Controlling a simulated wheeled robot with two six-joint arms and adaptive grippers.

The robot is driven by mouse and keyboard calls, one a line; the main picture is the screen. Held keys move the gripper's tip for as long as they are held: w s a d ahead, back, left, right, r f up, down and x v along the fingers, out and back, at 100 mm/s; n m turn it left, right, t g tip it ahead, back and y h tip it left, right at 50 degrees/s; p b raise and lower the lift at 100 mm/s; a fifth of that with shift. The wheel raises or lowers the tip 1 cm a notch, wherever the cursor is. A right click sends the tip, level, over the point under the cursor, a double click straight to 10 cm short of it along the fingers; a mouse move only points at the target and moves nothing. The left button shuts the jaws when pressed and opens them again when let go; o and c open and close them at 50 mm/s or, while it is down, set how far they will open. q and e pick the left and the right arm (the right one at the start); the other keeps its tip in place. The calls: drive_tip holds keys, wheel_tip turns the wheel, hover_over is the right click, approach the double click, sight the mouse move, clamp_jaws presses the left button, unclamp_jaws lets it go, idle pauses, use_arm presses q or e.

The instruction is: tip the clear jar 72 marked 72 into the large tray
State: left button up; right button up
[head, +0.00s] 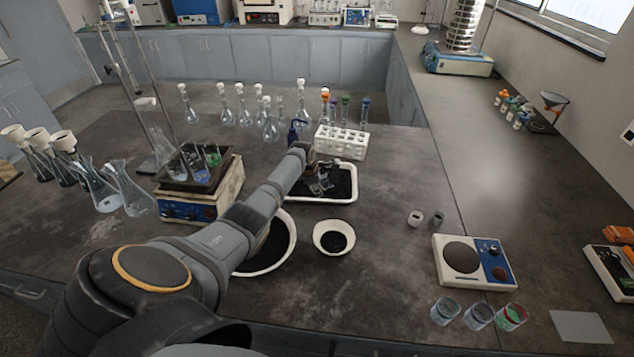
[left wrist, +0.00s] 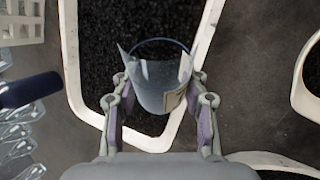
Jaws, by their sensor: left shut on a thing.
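The clear jar (left wrist: 152,98) is between the two fingers of my left gripper (left wrist: 159,84), which is shut on it. A pale label shows on its side, but I cannot read the marking. In the head view the jar (head: 319,187) is small and partly hidden by the gripper (head: 316,178). It is over the large tray (head: 353,168), a white-rimmed rectangular tray holding dark grains. The jar looks clear, with its round mouth away from the wrist camera; I cannot tell its exact tilt or whether anything is inside. My right gripper is not in view.
A small white bowl (head: 318,243) and a larger round white dish (head: 289,254) with dark grains stand in front of the tray. A white tube rack (head: 340,143) and several flasks stand behind it. A hotplate (head: 203,200) is at left.

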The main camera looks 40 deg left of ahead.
use_arm(q)
drive_tip(key=shift+f+t+h+b, duration=0.3)
drive_tip(key=shift+t+h, duration=0.4)
drive_tip(key=shift+h, duration=0.1)
drive_tip(key=shift+w+d, duration=0.1)
drive_tip(key=shift+d+f+n+h+b, duration=0.1)
drive_tip(key=shift+f+n+h+b, duration=0.1)
drive_tip(key=shift+n+h+b, duration=0.15)
drive_tip(key=t+h+b, duration=0.1)
drive_tip(key=f+b, duration=0.1)
drive_tip(key=shift+w+d+t+h+b, duration=0.15)
drive_tip(key=shift+d+t+h+b, duration=0.15)
drive_tip(key=shift+t+h, duration=0.1)
drive_tip(key=shift+w+d+r+n+t+h+b, duration=0.1)
drive_tip(key=shift+w+r+n+t+h+b, duration=0.15)
drive_tip(key=shift+t+h+b, duration=0.2)
drive_tip(key=shift+d+r, duration=0.15)
drive_tip(key=shift+r, duration=0.05)
